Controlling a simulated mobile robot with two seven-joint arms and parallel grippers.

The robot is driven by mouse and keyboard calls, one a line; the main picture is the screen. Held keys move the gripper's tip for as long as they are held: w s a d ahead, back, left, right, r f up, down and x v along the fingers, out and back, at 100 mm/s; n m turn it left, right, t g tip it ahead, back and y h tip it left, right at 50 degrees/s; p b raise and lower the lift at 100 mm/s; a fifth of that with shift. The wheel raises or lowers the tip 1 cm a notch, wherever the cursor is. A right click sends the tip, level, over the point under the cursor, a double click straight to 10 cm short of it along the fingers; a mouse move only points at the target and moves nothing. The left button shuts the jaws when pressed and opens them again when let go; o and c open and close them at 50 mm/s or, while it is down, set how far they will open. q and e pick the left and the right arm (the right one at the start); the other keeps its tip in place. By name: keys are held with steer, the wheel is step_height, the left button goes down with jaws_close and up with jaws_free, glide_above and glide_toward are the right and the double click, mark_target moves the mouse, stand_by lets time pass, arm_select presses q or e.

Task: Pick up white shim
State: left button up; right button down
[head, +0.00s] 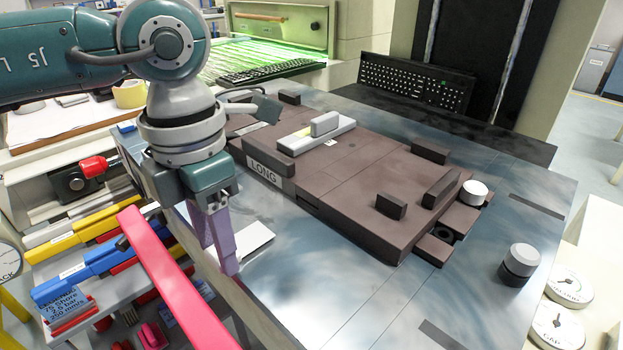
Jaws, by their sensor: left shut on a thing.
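My left gripper (228,262) points down over the left edge of the metal table, its purple fingers close together. It is shut on a thin white flat piece, which looks like the white shim (254,236). The piece sticks out to the right of the fingers, over the metal surface. The fingers hide its other end, and I cannot tell whether it touches the table. My right gripper is not in view.
A brown block assembly marked LONG (265,167) covers the middle of the metal table (350,300). A pink bar (178,275) runs close in front of my left gripper. Yellow bars (85,232) and blue bars (75,280) lie in a rack at left. The table's front is clear.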

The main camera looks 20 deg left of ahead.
arm_select(q)
jaws_close()
steer(key=shift+r, duration=0.1)
step_height(320, 180, up, 20)
steer(key=p, duration=0.2)
stand_by(0.4)
steer(key=shift+o, duration=0.7)
jaws_free()
jaws_close()
